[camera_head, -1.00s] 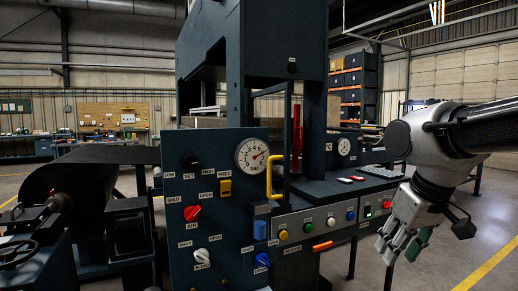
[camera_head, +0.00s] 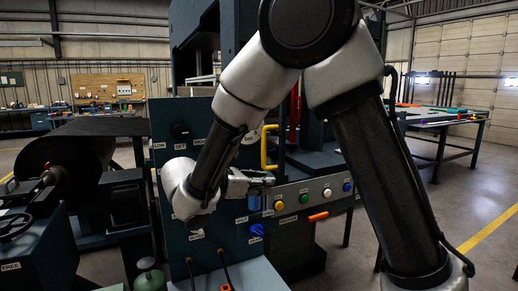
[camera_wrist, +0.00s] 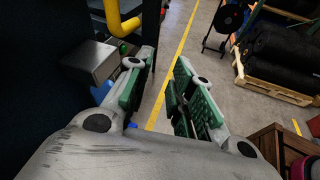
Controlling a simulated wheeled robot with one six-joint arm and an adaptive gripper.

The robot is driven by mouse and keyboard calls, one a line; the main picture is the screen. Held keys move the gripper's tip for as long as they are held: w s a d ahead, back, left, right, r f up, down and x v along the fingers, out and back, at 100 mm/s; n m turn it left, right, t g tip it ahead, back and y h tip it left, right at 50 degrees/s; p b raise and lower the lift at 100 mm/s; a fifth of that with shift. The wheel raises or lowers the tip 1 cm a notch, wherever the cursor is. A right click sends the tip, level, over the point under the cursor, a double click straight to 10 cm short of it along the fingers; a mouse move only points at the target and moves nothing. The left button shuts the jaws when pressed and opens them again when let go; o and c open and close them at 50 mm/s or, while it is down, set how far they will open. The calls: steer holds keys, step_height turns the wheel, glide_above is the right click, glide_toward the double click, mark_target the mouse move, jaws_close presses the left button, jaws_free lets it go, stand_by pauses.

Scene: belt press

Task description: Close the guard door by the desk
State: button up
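The guard door's yellow handle (camera_head: 269,148) shows in the head view, right of the gauge on the dark front panel (camera_head: 165,205). Most of the door is hidden behind my arm, so I cannot tell how far it stands open. In the wrist view the yellow handle (camera_wrist: 127,24) is at the top left, beyond and left of my fingers. My gripper (camera_wrist: 165,58) is open and empty, with green pads and a clear gap between its fingers. In the head view my gripper (camera_head: 268,181) is just below the handle, apart from it. The button desk (camera_head: 312,196) is to the right.
A blue knob (camera_head: 256,231) and an orange lever (camera_head: 318,217) are on the front near my gripper. A green bottle (camera_head: 149,277) stands low in front. A roller with a black belt (camera_head: 75,155) is at left.

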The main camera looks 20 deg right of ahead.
mark_target(264, 164)
steer(key=w+a+r+n+t+h, duration=0.2)
steer(key=w+a+r+n+t, duration=0.15)
steer(key=r, duration=0.45)
steer(key=shift+t, duration=0.25)
steer(key=x, duration=0.8)
steer(key=shift+f, duration=0.3)
jaws_close()
steer(key=shift+d, duration=0.1)
